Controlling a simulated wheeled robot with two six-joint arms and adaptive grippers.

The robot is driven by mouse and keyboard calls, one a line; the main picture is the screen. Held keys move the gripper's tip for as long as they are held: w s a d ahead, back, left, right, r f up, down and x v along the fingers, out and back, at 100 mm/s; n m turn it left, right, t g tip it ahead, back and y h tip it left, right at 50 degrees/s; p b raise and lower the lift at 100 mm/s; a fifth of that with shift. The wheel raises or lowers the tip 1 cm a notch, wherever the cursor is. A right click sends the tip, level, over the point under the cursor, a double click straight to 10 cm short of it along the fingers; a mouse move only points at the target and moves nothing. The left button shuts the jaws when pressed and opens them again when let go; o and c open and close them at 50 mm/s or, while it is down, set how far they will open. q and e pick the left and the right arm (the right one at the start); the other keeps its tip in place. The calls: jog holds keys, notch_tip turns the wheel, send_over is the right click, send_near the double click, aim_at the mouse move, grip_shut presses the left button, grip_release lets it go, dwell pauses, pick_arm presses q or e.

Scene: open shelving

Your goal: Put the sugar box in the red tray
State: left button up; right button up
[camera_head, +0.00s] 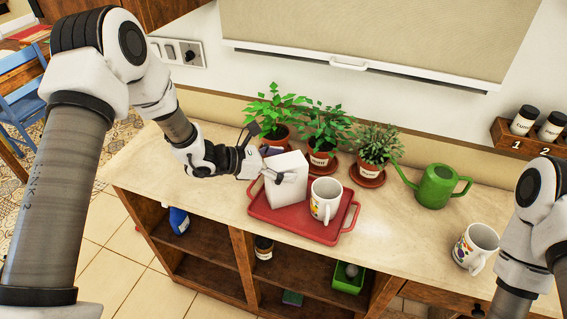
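The sugar box is a plain white carton (287,187) with no readable print on the sides I see. It is at the left part of the red tray (314,230), upright or nearly so; I cannot tell whether its base touches the tray. My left gripper (276,166) comes in from the left with one finger across the box's near face and the other behind its top, and it looks shut on the box. A white mug (325,200) with a coloured print stands on the tray beside the box. My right arm shows at the right edge, its gripper out of view.
Potted plants (325,129) stand behind the tray along the wall. A green watering can (437,186) and another mug (475,247) stand on the wooden counter (400,235) to the right. Open shelves below hold a green container (348,278) and a blue bottle (178,220).

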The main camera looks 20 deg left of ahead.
pick_arm(q)
jog(key=shift+r, duration=0.25)
jog(key=shift+s+a, duration=0.15)
jog(key=shift+a, duration=0.15)
jog(key=v, duration=1.1)
jog(key=s+d+f+m+g+y, duration=0.1)
jog(key=s+f+m+g+y, duration=0.7)
jog(key=s+f+m, duration=1.7)
jog(key=s+f+y, duration=0.2)
jog(key=s+f, duration=0.1)
jog(key=s, duration=0.1)
jog(key=shift+d+y+b, duration=0.3)
jog(key=shift+y+b, duration=0.1)
